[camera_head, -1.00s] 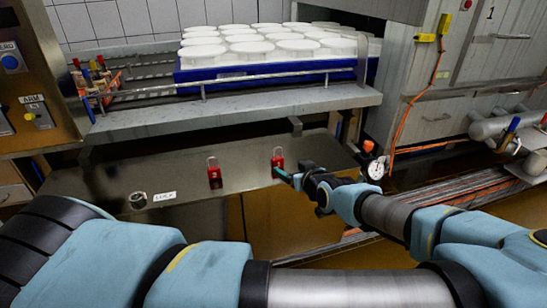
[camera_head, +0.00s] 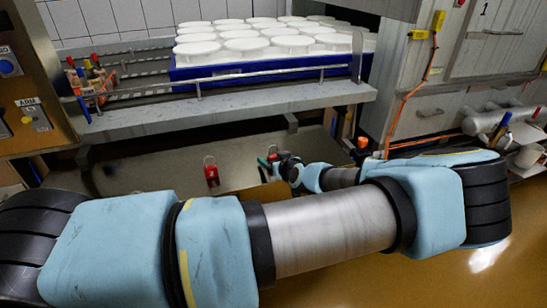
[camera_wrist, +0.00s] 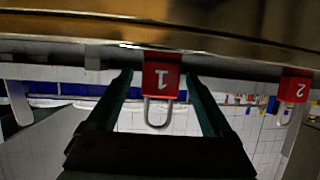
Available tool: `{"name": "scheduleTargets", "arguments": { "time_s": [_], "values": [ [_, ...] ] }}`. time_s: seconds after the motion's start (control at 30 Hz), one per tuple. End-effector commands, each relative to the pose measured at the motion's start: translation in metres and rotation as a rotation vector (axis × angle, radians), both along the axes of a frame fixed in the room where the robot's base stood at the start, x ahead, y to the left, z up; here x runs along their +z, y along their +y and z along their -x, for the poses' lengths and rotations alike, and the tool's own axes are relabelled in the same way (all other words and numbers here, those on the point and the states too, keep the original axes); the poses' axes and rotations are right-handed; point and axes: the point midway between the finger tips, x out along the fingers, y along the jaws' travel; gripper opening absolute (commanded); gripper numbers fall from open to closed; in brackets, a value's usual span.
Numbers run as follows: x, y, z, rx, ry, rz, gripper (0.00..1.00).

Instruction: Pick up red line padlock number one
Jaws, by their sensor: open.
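Red padlock number one (camera_wrist: 162,78) shows upside down in the wrist view, its metal shackle pointing down in the picture. My gripper (camera_wrist: 160,82) is open, with one teal finger on each side of this padlock. Gaps show between the fingers and its body. In the head view padlock number one (camera_head: 272,157) is mostly hidden by my gripper (camera_head: 268,163) on the steel counter (camera_head: 150,175). Red padlock number two (camera_wrist: 294,86) is at the right of the wrist view. It stands to the left in the head view (camera_head: 211,171).
A steel shelf (camera_head: 230,112) overhangs the counter behind the padlocks. It carries a blue tray (camera_head: 185,73) of white moulds. A metal cabinet (camera_head: 405,105) with an orange cable stands at the right. Counter space between the two padlocks is clear.

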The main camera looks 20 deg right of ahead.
Motion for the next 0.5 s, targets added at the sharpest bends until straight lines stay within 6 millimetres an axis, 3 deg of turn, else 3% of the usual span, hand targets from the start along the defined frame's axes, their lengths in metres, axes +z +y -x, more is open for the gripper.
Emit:
{"name": "scheduleTargets", "arguments": {
  "time_s": [0.3,0.5],
  "values": [
    [-0.0023,-0.0004,-0.005,-0.001,0.0,0.0,0.84],
    [-0.0022,-0.0003,-0.0049,0.0,0.0,0.0,0.61]
  ]
}}
